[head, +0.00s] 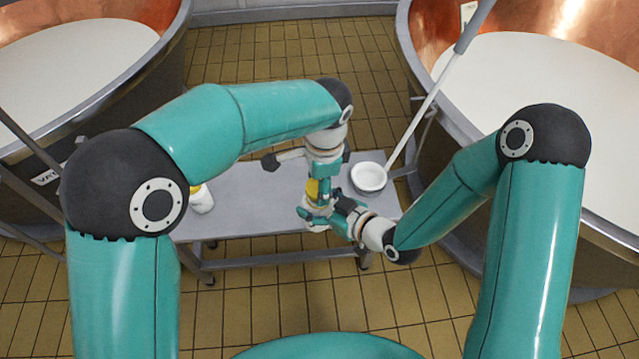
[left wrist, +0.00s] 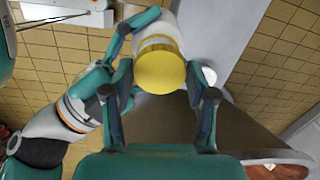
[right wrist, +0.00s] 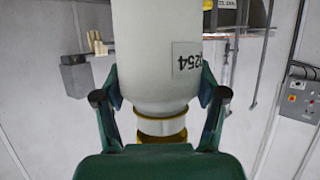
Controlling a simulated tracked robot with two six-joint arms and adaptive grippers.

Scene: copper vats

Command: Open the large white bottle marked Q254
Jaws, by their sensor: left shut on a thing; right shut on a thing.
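The large white bottle (right wrist: 155,65) fills the middle of the right wrist view, with a label ending in 254 upside down in the picture. Its yellow cap (left wrist: 160,70) faces the left wrist camera; in the head view the cap (head: 313,188) is a small yellow patch between the grippers. My left gripper (left wrist: 160,95) is shut on the cap, one finger on each side. My right gripper (right wrist: 160,97) is shut on the bottle's body near its shoulder. In the head view the grippers hide most of the bottle.
A grey table (head: 245,215) stands below the grippers. On it are a smaller white bottle (head: 203,203) with a yellow top at left and a white round dish (head: 368,178) at right. Copper vats of white liquid (head: 530,95) flank it. A long pole (head: 430,98) leans at right.

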